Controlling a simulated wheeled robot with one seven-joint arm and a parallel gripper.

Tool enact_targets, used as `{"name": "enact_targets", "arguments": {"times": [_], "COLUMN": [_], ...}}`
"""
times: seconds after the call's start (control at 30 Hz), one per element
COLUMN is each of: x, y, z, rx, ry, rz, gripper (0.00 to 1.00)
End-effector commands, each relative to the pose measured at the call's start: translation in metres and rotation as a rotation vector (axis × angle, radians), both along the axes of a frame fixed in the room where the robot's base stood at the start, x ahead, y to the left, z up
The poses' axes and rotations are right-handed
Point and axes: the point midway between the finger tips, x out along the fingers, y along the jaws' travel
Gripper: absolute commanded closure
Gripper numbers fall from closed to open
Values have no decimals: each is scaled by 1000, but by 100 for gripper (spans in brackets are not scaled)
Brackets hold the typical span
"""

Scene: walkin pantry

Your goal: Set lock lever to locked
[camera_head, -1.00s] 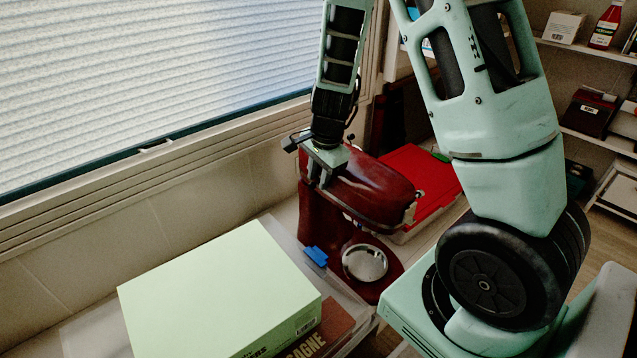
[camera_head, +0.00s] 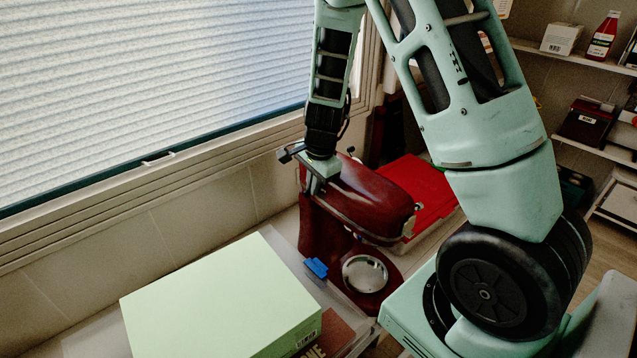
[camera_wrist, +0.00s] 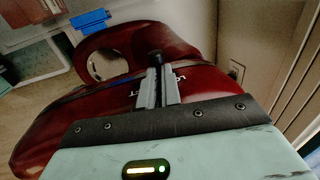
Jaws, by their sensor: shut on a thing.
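A dark red stand mixer (camera_head: 372,200) stands on the counter, with its head lying level over the base and a shiny metal plate (camera_head: 365,273) on its foot. My gripper (camera_head: 316,188) reaches down to the near side of the mixer head, towards its rear. In the wrist view the mixer (camera_wrist: 105,100) fills the middle. The two grey fingers of my gripper (camera_wrist: 157,82) are close together there, shut on the small black lock lever knob (camera_wrist: 156,57) at their tips. The rest of the lever is hidden by the fingers, so its setting cannot be told.
The window blind (camera_head: 150,90) and wall are close on the left.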

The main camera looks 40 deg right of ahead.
Motion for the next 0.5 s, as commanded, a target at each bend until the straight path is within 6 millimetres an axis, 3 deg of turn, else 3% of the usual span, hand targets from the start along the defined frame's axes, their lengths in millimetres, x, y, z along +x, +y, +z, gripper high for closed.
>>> {"name": "enact_targets", "arguments": {"times": [0.27,0.3,0.37,0.5], "x": [6,6,6,4], "y": [6,6,6,6], "z": [0,0,0,0], "rx": [6,6,6,8], "ry": [-4,-5,-5,-1], "rz": [7,7,8,8], "gripper": [100,86,72,72]}}
